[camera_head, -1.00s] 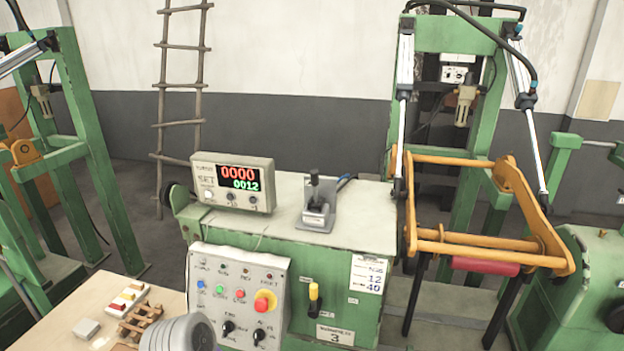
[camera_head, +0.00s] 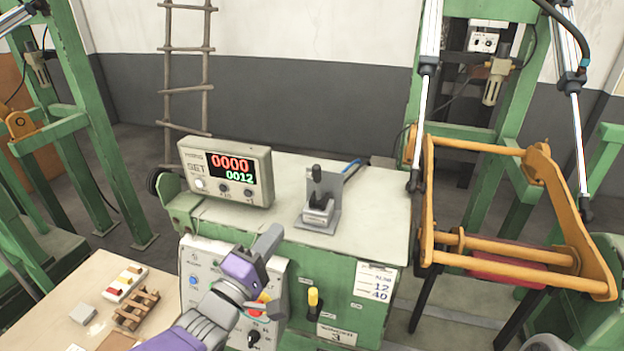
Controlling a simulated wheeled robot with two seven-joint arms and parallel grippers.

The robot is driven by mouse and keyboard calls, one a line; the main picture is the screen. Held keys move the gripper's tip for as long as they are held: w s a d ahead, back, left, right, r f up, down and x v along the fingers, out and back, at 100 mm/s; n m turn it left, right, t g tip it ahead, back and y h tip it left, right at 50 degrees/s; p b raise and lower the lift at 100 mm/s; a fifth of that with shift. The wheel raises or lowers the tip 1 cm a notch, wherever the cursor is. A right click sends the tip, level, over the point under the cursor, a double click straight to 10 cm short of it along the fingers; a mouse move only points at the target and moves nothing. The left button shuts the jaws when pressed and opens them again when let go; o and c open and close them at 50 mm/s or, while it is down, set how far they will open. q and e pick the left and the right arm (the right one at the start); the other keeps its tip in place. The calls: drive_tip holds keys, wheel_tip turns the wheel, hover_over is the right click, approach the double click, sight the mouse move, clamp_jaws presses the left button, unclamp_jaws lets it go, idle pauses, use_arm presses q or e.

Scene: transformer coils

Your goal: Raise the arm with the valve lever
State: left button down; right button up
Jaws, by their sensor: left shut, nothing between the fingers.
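The valve lever (camera_head: 317,182) is a black upright handle on a grey bracket, on top of the green machine cabinet, with a blue hose behind it. The orange arm (camera_head: 490,244) is a frame at the right, hung on two cylinders with their rods out; it slopes down toward me over a red roller (camera_head: 505,264). My left gripper (camera_head: 270,238) is shut and empty, in front of the control panel, below and left of the lever and apart from it. It hides part of the panel. My right gripper is not in view.
A counter box (camera_head: 225,172) showing 0000 and 0012 stands left of the lever. The control panel (camera_head: 195,262) and a yellow-handled switch (camera_head: 313,298) are on the cabinet front. A wooden table (camera_head: 62,292) with small parts is at lower left. The cabinet top (camera_head: 375,206) around the lever is mostly clear.

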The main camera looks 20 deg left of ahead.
use_arm(q)
drive_tip(key=p, duration=0.5)
approach(315, 177)
drive_tip(key=x, duration=0.7)
